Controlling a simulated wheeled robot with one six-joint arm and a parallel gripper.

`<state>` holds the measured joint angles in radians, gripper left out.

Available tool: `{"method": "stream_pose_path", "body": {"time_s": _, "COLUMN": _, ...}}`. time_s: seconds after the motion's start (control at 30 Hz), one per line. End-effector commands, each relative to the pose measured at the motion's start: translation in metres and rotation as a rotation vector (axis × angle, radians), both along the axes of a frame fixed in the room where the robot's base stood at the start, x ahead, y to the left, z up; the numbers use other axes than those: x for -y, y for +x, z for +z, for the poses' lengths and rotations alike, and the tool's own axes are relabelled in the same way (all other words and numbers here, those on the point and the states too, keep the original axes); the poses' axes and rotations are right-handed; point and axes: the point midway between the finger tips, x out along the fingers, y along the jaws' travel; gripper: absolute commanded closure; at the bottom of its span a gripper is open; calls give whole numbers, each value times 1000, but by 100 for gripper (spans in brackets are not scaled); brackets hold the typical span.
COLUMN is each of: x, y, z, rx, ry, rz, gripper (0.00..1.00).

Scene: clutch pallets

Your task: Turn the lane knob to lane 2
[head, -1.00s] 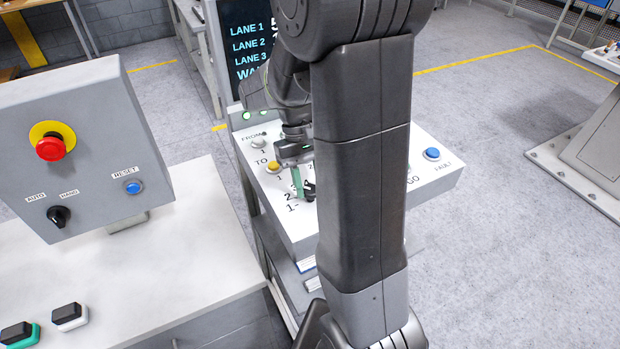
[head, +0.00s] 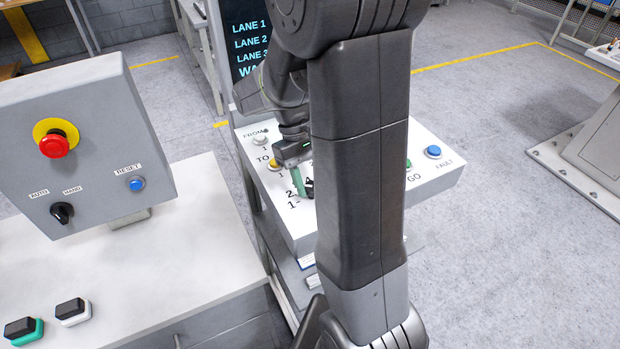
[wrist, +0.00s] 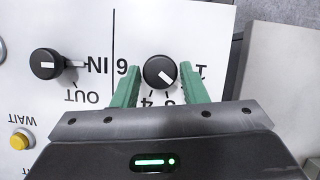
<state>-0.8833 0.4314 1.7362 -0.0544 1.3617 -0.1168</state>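The lane knob (wrist: 160,72) is a round black knob with a white pointer mark, on the white panel among printed numbers. In the wrist view the panel appears upside down, and the pointer slants toward the lower right, beside the right finger. My gripper (wrist: 158,70) has its green fingers on both sides of this knob, with a small gap showing on each side. It is open. The right finger covers part of the numbers, so I cannot read the pointed number for sure. In the head view my gripper (head: 302,182) is over the panel, and my arm hides part of it.
A second black knob (wrist: 46,63) marked IN and OUT is left of my fingers. A yellow WAIT button (wrist: 18,141) is at lower left. A grey box with a red stop button (head: 54,146) stands left.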

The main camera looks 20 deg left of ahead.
Motion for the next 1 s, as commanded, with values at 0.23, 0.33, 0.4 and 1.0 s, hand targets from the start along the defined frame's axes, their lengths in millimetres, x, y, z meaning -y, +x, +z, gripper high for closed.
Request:
{"method": "stream_pose_path", "body": {"time_s": 0.23, "x": 0, "y": 0, "z": 0, "rx": -1, "ry": -1, "rz": 0, "gripper": 45}}
{"method": "stream_pose_path", "body": {"time_s": 0.33, "x": 0, "y": 0, "z": 0, "rx": -1, "ry": 0, "rz": 0, "gripper": 45}}
{"method": "stream_pose_path", "body": {"time_s": 0.4, "x": -1, "y": 1, "z": 3, "rx": 0, "ry": 0, "rz": -1, "gripper": 45}}
{"method": "stream_pose_path", "body": {"time_s": 1.0, "x": -39, "y": 24, "z": 109, "rx": 1, "ry": 2, "rz": 0, "gripper": 45}}
